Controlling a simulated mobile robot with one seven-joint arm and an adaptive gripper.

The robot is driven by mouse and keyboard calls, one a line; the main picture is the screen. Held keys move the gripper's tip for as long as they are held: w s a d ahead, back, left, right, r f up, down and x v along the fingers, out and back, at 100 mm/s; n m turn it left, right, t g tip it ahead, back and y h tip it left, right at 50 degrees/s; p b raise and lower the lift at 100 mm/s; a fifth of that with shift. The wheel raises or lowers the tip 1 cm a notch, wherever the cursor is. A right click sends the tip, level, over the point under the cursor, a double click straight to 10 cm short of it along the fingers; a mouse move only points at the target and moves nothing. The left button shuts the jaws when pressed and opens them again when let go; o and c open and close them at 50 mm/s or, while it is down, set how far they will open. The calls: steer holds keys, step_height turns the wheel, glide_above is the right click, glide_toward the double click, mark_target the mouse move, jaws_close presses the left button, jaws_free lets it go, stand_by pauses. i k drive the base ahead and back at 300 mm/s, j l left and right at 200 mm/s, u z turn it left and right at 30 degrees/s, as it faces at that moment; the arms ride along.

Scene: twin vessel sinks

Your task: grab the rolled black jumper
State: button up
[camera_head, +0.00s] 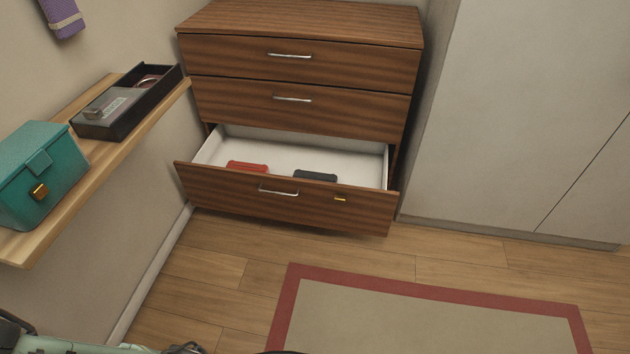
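The bottom drawer (240,196) of a brown wooden chest is open. A dark, nearly black bundle (315,176) lies inside it, right of the middle, partly hidden by the drawer front; it looks like the rolled black jumper, though its details are too small to be sure. A red bundle (247,167) lies to its left, apart from it. Part of my pale green arm shows at the bottom left edge. A dark metallic part at its end, seemingly my gripper (185,348), is mostly cut off, far from the drawer; its fingers cannot be made out.
The two upper drawers (290,55) are closed. A wooden wall shelf (130,140) on the left bears a teal box (38,170) and a black tray (150,100). A pale cabinet (520,120) stands right. The floor before the drawer is clear, with a red-bordered rug (430,320).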

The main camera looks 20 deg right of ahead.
mark_target(298, 173)
steer(key=i+l+z, duration=0.25)
steer(key=i+l, duration=1.45)
steer(key=i, duration=0.1)
